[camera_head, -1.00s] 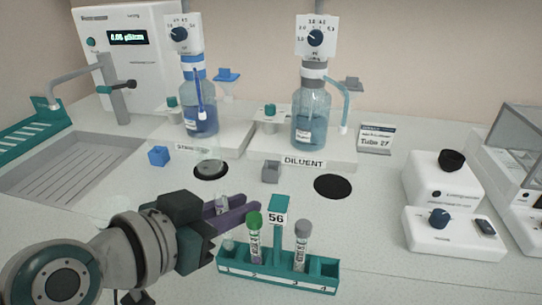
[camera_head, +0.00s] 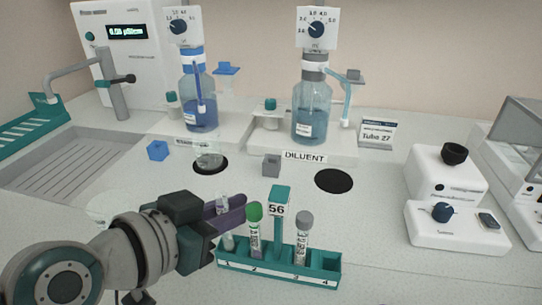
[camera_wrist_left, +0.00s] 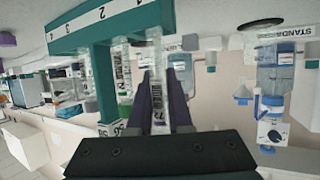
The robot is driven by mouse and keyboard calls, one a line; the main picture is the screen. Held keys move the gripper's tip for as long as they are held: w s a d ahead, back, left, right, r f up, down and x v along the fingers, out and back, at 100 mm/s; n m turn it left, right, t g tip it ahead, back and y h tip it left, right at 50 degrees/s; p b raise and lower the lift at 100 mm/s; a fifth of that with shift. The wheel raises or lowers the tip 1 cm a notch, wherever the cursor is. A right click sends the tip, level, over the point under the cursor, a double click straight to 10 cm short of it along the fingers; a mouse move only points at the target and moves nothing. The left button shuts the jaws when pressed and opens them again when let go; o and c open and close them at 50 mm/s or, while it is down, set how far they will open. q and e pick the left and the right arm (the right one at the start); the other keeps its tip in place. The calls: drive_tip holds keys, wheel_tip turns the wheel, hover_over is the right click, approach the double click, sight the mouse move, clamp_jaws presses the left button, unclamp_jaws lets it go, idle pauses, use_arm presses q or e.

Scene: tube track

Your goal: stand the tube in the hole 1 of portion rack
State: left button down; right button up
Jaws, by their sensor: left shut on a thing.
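My left gripper (camera_head: 228,212) has purple fingers shut on a clear, capless tube (camera_head: 228,241). The tube's open top shows above the fingers and its lower part below them. In the left wrist view the fingers (camera_wrist_left: 161,100) grip the labelled tube (camera_wrist_left: 158,75) from both sides. The teal portion rack (camera_head: 290,277) carries a "56" sign. The held tube is roughly upright at the rack's left end, by hole 1; I cannot tell how deep its lower end sits. A green-capped tube (camera_head: 255,230) stands in hole 2 and a grey-capped tube (camera_head: 303,238) in hole 3. Hole 4 looks empty.
Behind the rack are two dispenser bottles, one blue-topped (camera_head: 200,100) and one grey-topped (camera_head: 312,112), a blue cube (camera_head: 158,151), a grey cube (camera_head: 271,166) and a dark round pad (camera_head: 333,180). A white device (camera_head: 455,200) stands at right. The counter right of the rack is clear.

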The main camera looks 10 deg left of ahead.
use_arm(q)
drive_tip(key=shift+f, duration=0.25)
drive_tip(key=shift+f+b, duration=0.4)
drive_tip(key=shift+b, duration=0.2)
drive_tip(key=c, duration=0.8)
unclamp_jaws()
drive_tip(key=shift+o, duration=0.2)
drive_tip(key=p+v, duration=0.1)
drive_tip(key=v, duration=0.9)
drive_tip(key=shift+p, duration=0.3)
